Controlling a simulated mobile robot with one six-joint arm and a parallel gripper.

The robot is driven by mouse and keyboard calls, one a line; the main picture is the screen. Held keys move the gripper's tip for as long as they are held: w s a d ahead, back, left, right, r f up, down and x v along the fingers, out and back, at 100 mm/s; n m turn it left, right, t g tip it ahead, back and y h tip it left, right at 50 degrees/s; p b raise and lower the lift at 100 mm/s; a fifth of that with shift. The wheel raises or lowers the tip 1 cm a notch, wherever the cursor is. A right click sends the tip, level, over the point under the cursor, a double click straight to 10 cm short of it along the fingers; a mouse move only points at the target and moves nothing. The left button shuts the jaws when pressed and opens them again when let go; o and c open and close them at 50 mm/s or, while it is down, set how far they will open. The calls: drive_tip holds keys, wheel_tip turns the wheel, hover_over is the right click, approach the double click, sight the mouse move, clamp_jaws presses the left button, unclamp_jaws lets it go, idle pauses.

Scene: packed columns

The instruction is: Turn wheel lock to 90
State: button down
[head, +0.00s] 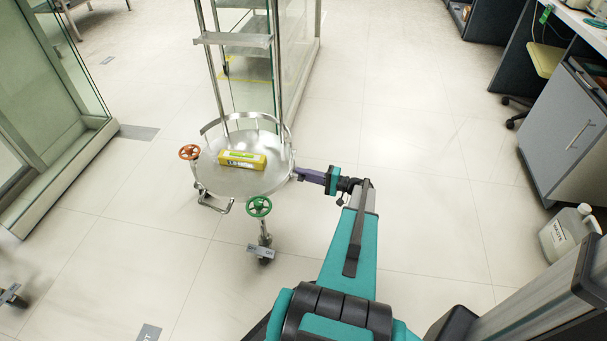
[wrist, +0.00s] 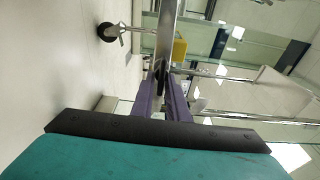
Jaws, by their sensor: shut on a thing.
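A round metal cart tray (head: 225,180) stands at the centre left in the head view. An orange handwheel (head: 188,152) is on its left and a green handwheel (head: 259,207) at its front. Below the green wheel is a caster with a small lettered grey plate (head: 262,252). My gripper (head: 298,173) reaches the tray's right edge, apart from both handwheels. In the wrist view my purple fingers (wrist: 162,82) are closed around a small dark part at the tray's edge (wrist: 169,25). The fingers hide most of this part, so I cannot tell whether it is a wheel lock.
A yellow box (head: 242,160) lies on the tray. Metal uprights with a shelf (head: 232,39) rise behind it. A glass cabinet (head: 45,100) stands at left, a grey cabinet (head: 570,125) and a white jug (head: 570,235) at right.

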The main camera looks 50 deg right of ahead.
drive_tip(key=shift+s, duration=0.1)
drive_tip(key=c, duration=1.9)
unclamp_jaws()
drive_tip(key=p+v, duration=0.2)
drive_tip(key=v, duration=1.1)
drive_tip(key=shift+s+d, duration=0.15)
drive_tip(key=shift+s, duration=0.25)
